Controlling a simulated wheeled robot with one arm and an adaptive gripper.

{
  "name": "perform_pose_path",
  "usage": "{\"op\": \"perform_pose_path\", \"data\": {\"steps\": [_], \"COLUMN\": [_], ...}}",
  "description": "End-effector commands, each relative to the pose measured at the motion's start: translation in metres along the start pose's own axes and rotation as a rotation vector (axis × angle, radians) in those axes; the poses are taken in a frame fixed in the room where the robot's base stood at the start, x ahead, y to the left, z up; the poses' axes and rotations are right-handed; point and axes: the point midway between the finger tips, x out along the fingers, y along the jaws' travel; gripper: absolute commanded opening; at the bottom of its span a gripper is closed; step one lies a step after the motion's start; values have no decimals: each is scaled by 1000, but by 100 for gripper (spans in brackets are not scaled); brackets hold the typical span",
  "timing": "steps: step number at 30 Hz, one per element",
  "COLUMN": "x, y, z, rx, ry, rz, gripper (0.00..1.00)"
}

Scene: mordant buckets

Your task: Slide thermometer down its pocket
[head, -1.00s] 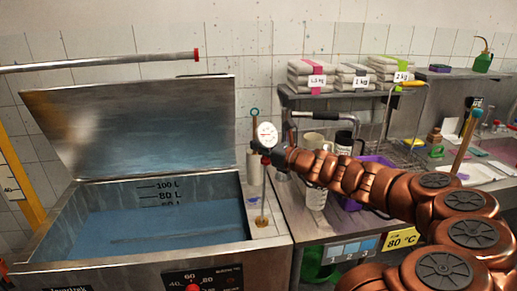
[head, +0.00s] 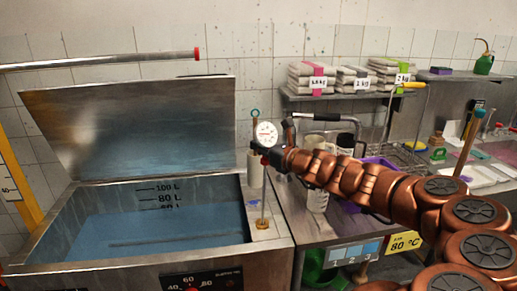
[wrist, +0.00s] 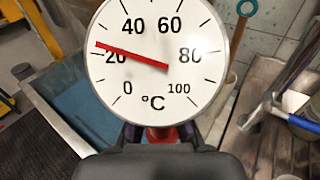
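The thermometer has a round white dial (head: 265,134) with a red needle and a thin stem hanging straight down. The dial fills the top of the wrist view (wrist: 160,50), its needle a little above 20 °C. My gripper (head: 267,158) is shut on the thermometer just below the dial; in the wrist view the dial hides much of the grip. The stem runs down to a small brass fitting (head: 262,223), apparently the pocket, on the right rim of the steel vat (head: 270,235). I cannot tell how far the stem tip is inside it.
The vat holds blue liquid (head: 150,225), with its lid (head: 140,125) raised behind. A pale cylinder (head: 255,168) and a ring-topped rod (head: 255,115) stand behind the thermometer.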

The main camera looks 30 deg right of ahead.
Motion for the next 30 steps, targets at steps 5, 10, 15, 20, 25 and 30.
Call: {"op": "perform_pose_path", "data": {"steps": [5,10,15,20,25,30], "x": [1,2,2,3,2,3], "y": [1,0,0,1,1,1], "z": [-1,-2,-2,-1,0,0], "rx": [3,3,3,3,2,3], "ry": [2,5,7,7,8,10], "rz": [-10,-23,-34,-42,-53,-66], "gripper": [0,0,0,0,0,0]}}
